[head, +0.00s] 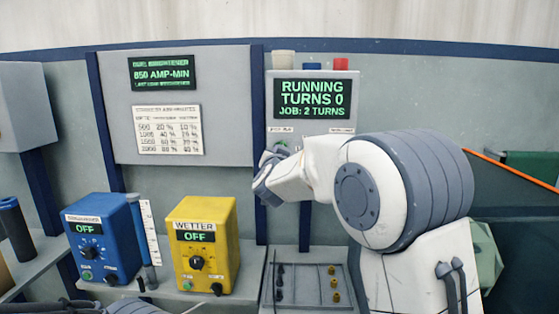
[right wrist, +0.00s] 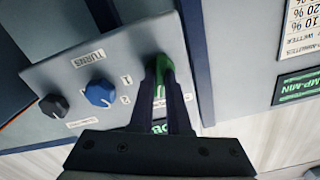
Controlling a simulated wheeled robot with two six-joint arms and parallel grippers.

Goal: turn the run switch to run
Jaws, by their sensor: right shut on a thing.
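The control box has a display (head: 315,98) in the head view that reads "RUNNING, TURNS 0, JOB: 2 TURNS". My right gripper (head: 278,153) is at the lower left of the box's front. In the right wrist view, the two dark fingers of this gripper (right wrist: 164,80) are shut on a green switch (right wrist: 158,68) on the grey panel (right wrist: 60,75). The fingers hide most of the switch and its label. A blue knob (right wrist: 100,93) marked "TURNS" and a black knob (right wrist: 54,105) sit beside it. My left gripper is not in view.
A blue unit (head: 100,235) reading OFF and a yellow "WETTER" unit (head: 203,245) reading OFF stand on the bench to the left. A tray (head: 312,303) with small dark and brass pieces lies below. My right arm covers the right side.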

